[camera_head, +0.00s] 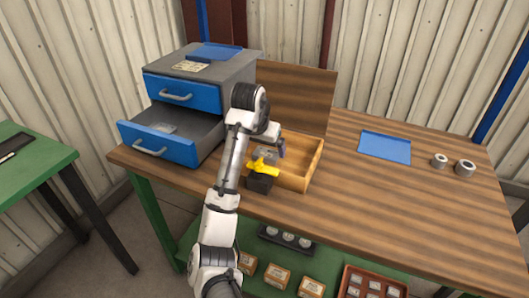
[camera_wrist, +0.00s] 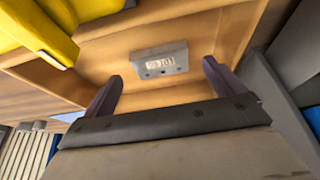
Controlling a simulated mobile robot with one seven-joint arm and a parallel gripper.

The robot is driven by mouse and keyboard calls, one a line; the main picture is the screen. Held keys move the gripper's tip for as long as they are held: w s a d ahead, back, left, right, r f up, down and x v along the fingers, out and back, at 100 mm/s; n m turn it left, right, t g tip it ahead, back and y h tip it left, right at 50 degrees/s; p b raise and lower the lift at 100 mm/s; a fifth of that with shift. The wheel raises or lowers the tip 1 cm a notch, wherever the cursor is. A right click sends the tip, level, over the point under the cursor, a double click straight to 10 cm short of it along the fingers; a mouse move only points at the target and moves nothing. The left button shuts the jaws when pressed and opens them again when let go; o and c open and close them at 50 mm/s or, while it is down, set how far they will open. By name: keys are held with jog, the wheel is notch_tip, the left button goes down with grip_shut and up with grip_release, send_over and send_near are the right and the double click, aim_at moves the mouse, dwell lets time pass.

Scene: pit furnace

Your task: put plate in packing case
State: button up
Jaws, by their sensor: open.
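The plate (camera_wrist: 160,60), a small grey metal piece with stamped figures, lies inside the wooden packing case (camera_wrist: 110,50) in the wrist view. In the head view the packing case (camera_head: 305,172) is an open, light wooden box on the workbench, and a grey piece that looks like the plate (camera_head: 265,156) shows in its left part. My gripper (camera_wrist: 160,88) is open, with its two dark fingers apart and nothing between them. It is over the case, and the plate lies beyond the fingertips, apart from them. My gripper (camera_head: 281,149) is partly hidden by my wrist in the head view.
A yellow tool on a black block (camera_head: 260,184) stands at the case's front left, close to my arm. A grey cabinet (camera_head: 205,65) with an open blue drawer (camera_head: 158,143) is to the left. A blue sheet (camera_head: 385,147) and two metal rings (camera_head: 464,168) lie right; the bench between is clear.

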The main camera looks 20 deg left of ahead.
jog(key=p+v, duration=0.1)
jog(key=v, duration=0.8)
jog(key=shift+w, duration=0.15)
